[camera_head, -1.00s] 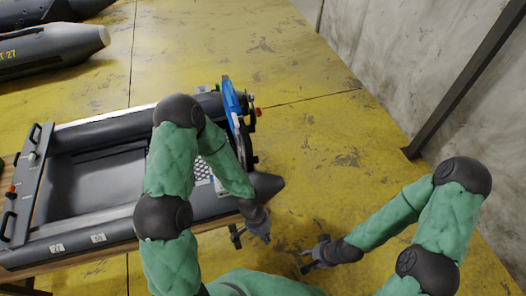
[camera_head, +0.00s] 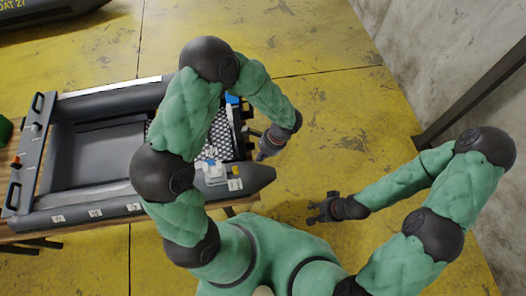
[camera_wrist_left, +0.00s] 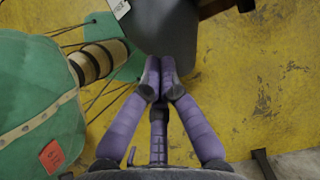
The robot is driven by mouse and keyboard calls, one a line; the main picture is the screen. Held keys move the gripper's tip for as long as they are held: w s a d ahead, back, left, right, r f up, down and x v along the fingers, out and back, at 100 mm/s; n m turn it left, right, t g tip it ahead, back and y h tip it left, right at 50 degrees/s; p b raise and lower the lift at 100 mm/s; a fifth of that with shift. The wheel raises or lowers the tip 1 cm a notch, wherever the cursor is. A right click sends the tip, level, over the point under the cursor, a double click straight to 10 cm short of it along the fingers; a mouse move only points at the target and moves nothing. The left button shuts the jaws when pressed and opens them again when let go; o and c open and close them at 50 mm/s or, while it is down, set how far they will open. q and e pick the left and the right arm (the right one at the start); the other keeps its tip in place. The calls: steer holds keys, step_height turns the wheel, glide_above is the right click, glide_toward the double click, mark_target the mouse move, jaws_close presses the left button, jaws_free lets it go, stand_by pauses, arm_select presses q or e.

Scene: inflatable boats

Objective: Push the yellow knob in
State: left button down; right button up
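A small yellow knob (camera_head: 236,170) appears to sit on the near right part of the dark inflatable boat (camera_head: 110,212), beside a pale box (camera_head: 214,172). It is too small to tell how far it stands out. My left gripper (camera_head: 259,155) is just right of the boat's right end, a little above and right of the knob in the head view, apart from it. In the left wrist view its purple fingers (camera_wrist_left: 160,72) are together and hold nothing, near a dark rounded tube (camera_wrist_left: 165,25). My right gripper (camera_head: 311,212) is empty, with fingers apart, over the floor.
The boat lies on a wooden table (camera_head: 100,238). A blue part (camera_head: 232,99) stands at its right end, partly behind my left arm. Another boat (camera_head: 45,18) is at the top left. A concrete wall (camera_head: 430,50) and dark beam (camera_head: 475,90) border the clear yellow floor.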

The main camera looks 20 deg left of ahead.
arm_select(q)
steer(key=b+x, duration=0.1)
steer(key=x, duration=0.4)
steer(key=shift+s+f, duration=0.1)
steer(key=shift+f, duration=0.1)
steer(key=a, duration=0.1)
steer(key=s+a, duration=0.1)
steer(key=shift+s+a, duration=0.25)
steer(key=shift+a, duration=0.1)
steer(key=shift+s+a, duration=0.25)
steer(key=shift+a, duration=0.15)
steer(key=shift+s+a+b, duration=0.25)
steer(key=shift+s+a, duration=0.1)
steer(key=shift+a, duration=0.15)
steer(key=shift+s+a+b, duration=0.2)
steer(key=shift+s+a, duration=0.15)
steer(key=shift+a, duration=0.2)
